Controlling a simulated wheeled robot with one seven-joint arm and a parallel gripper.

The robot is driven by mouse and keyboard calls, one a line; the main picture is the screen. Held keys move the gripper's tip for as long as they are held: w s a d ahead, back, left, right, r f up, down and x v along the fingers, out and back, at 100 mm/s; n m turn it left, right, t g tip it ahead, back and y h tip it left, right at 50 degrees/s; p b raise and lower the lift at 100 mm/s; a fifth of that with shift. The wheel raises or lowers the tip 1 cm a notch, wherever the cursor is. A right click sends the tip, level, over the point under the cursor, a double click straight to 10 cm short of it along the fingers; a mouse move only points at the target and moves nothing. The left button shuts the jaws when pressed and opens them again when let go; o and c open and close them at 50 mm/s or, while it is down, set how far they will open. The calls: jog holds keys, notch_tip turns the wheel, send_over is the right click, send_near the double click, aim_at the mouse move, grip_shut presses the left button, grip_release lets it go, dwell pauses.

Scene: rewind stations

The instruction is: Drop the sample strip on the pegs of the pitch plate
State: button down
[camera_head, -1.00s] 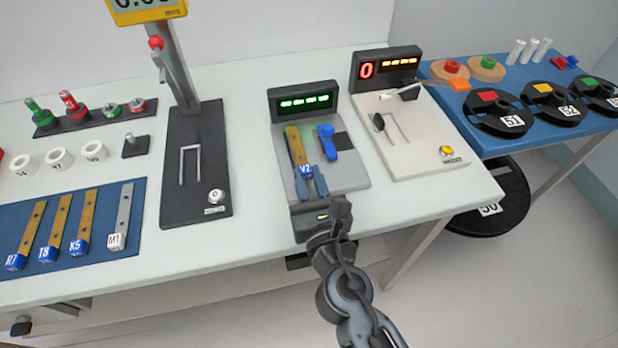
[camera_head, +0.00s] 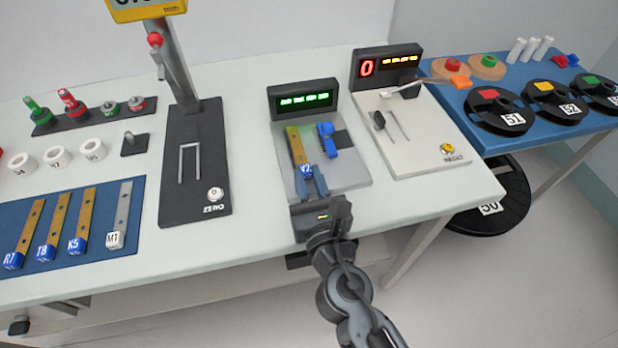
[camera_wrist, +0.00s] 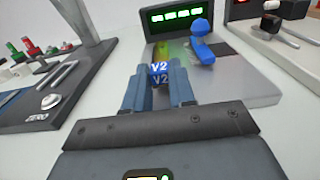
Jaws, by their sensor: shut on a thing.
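The sample strip (camera_head: 297,146) is a narrow brown strip with a blue end block labelled V2. My gripper (camera_head: 311,184) is shut on its near, labelled end. The strip lies lengthwise over the grey plate (camera_head: 351,178) in front of the green-lit display; I take this as the pitch plate. In the wrist view the V2 block (camera_wrist: 160,72) sits between my fingers (camera_wrist: 160,90), and the strip's far part looks green-tinted. The pegs are hidden, and I cannot tell whether the strip touches the plate. A blue lever (camera_head: 327,140) stands right beside the strip.
The black ZERO stand (camera_head: 217,165) is to the left, and a white station (camera_head: 430,130) with a red 0 display is to the right. Several other strips lie on a blue mat (camera_head: 15,215) at far left. The table front is clear.

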jog(key=shift+r, duration=0.15)
jog(key=shift+r+p, duration=0.2)
jog(key=shift+p, duration=0.15)
jog(key=shift+d, duration=0.15)
dwell(1.3)
jog(key=shift+f+b, duration=0.3)
jog(key=shift+f, duration=0.1)
jog(key=shift+r, duration=0.15)
jog(key=shift+r+p, duration=0.25)
jog(key=shift+p, duration=0.2)
jog(key=shift+s, duration=0.1)
